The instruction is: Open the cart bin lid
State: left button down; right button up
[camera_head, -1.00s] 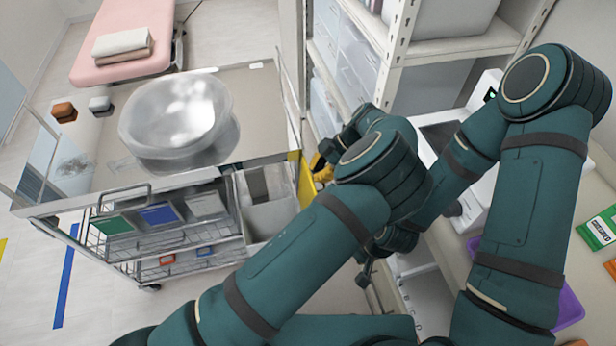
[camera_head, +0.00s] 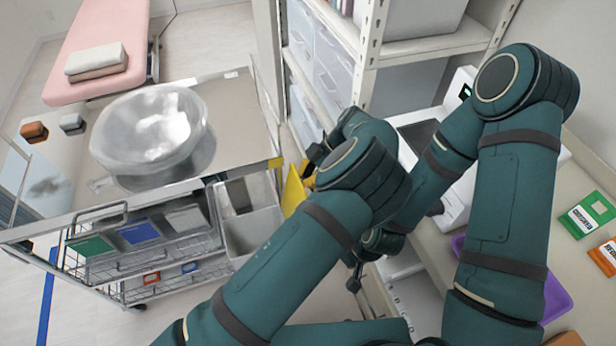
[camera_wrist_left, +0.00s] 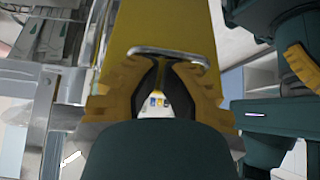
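The cart bin lid (camera_head: 294,191) is a yellow panel standing steeply tilted at the right side of the cart's grey bin (camera_head: 250,232), whose inside shows from above. In the left wrist view the yellow lid (camera_wrist_left: 168,22) fills the top middle, with a metal bar handle (camera_wrist_left: 172,52) across it. My left gripper (camera_head: 312,170) is at the lid, partly hidden by its own arm. In the left wrist view its fingers (camera_wrist_left: 164,62) come together at the handle. My right gripper (camera_head: 355,278) hangs low behind my left arm, and its fingers are too small to read.
The steel cart top (camera_head: 240,115) holds a large clear bowl (camera_head: 152,135). A shelf rack (camera_head: 365,60) stands close behind my left gripper. A counter (camera_head: 590,165) with a purple tray (camera_head: 556,300) is at the right. Open floor lies left of the cart.

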pick_arm(q)
notch_tip(320, 180, up, 10)
dwell(0.5)
jog(key=shift+s+f, duration=0.1)
